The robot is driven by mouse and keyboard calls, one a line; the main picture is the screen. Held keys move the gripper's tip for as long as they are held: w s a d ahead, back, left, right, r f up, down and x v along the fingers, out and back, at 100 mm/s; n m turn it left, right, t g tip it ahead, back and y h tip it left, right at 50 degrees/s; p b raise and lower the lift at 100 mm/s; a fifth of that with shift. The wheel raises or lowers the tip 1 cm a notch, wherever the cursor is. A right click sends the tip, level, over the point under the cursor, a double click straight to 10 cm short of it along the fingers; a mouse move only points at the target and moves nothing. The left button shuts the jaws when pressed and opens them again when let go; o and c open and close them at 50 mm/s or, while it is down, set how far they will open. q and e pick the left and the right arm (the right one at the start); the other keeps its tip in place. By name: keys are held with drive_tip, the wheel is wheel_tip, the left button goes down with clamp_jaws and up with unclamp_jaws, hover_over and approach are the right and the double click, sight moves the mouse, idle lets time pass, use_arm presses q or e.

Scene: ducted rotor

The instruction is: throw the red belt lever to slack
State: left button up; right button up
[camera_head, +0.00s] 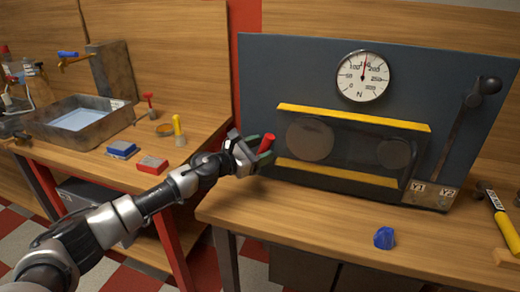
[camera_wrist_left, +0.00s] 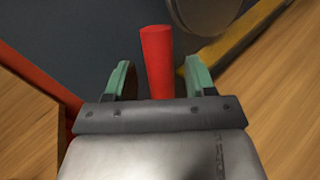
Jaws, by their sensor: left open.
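The red belt lever (camera_head: 268,142) stands at the left side of the dark belt panel (camera_head: 290,60). In the left wrist view its red handle (camera_wrist_left: 157,62) rises between the two green fingers. My left gripper (camera_head: 258,147) is open around the handle, with a gap visible on each side in the wrist view (camera_wrist_left: 157,80). The lever's lower end is hidden by the gripper. The belt housing with yellow strips (camera_head: 350,118) and two round pulleys sits right of the lever. My right gripper is not in view.
A dial gauge marked N (camera_head: 362,76) is on the panel. A black lever (camera_head: 470,110) stands at the right above Y1 and Y2 labels. A blue object (camera_head: 384,238) and a yellow-handled tool (camera_head: 502,219) lie on the bench.

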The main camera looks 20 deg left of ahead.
use_arm(q)
clamp_jaws()
idle(0.4)
